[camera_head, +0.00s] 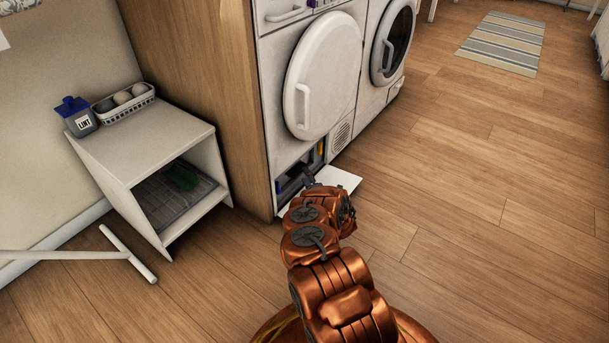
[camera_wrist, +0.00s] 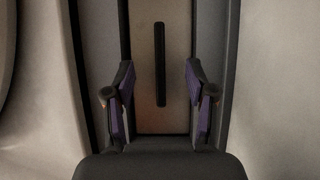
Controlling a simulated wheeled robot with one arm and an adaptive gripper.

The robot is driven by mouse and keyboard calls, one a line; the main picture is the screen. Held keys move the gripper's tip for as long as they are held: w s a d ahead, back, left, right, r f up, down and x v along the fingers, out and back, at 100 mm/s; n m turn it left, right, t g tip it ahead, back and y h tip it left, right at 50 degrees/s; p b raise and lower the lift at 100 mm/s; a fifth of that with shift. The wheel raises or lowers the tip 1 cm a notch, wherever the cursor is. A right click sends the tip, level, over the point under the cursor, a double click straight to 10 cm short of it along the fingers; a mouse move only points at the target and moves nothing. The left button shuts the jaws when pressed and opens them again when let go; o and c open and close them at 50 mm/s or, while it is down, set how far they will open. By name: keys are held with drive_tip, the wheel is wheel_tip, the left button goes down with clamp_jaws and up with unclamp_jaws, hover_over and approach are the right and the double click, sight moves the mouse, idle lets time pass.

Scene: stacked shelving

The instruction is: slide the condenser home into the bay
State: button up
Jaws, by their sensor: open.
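The bay (camera_head: 286,187) is a dark opening low in the front of the left white machine, with its white flap (camera_head: 345,180) folded down to the floor. In the wrist view a tan panel with a dark upright bar handle (camera_wrist: 160,65) sits between grey side walls; it looks like the condenser's front (camera_wrist: 145,85). How deep it sits in the bay I cannot tell. My gripper (camera_wrist: 160,100) is open, its purple-padded fingers on either side of the handle's lower end and apart from it. In the head view my gripper (camera_head: 309,182) is at the bay's mouth, and the arm hides part of the opening.
A wooden side panel (camera_head: 210,80) borders the bay on the left. A white cubby (camera_head: 155,165) there holds a green item on a tray, with a blue-lidded lint jar (camera_head: 80,118) and a basket (camera_head: 124,103) on top. A second machine stands right.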

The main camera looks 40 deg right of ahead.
drive_tip(key=v, duration=1)
idle(0.5)
